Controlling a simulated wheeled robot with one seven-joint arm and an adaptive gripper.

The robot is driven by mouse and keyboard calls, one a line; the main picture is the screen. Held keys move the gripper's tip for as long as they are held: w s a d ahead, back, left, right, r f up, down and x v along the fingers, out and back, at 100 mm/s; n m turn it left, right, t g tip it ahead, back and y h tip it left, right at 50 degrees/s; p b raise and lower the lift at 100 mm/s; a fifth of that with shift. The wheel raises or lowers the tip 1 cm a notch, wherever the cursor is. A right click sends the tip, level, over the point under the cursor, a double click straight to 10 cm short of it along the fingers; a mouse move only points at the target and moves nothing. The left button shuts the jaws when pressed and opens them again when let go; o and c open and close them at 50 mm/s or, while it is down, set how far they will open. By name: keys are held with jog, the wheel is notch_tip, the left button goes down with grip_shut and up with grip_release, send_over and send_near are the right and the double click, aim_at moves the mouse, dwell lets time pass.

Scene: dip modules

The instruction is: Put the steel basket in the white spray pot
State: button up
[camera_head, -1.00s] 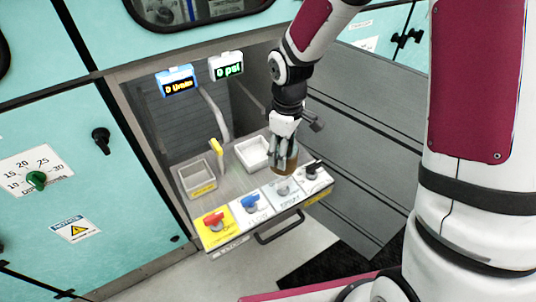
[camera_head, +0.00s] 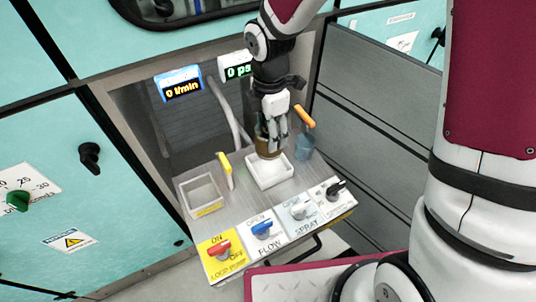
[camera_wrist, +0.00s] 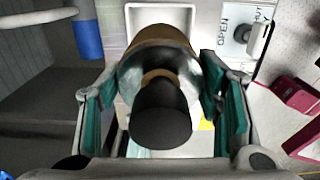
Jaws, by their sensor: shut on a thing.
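The steel basket (camera_head: 267,150) looks brownish in the head view. In the wrist view it is a round metallic body (camera_wrist: 132,72) with a bronze rim and a black knob facing the camera. My gripper (camera_head: 273,128) is shut on it, with green-padded fingers on both sides in the wrist view (camera_wrist: 160,95). The white spray pot (camera_head: 268,178) is a square open tray on the grey bench. The basket is over the pot's back part in the head view; I cannot tell whether its bottom is inside or just above. The pot's rim (camera_wrist: 130,22) shows behind the basket in the wrist view.
A grey square pot (camera_head: 184,189) and a yellow handle (camera_head: 225,165) stand left of the white pot. A bluish container (camera_head: 304,148) and an orange handle (camera_head: 305,116) are close on the right. Valve panels (camera_head: 266,232) line the front edge. Two displays (camera_head: 182,88) hang behind.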

notch_tip(320, 180, down, 9)
jog(key=shift+f+b, duration=0.15)
jog(key=shift+b, duration=0.4)
jog(key=shift+f, duration=0.15)
jog(key=o, duration=1.3)
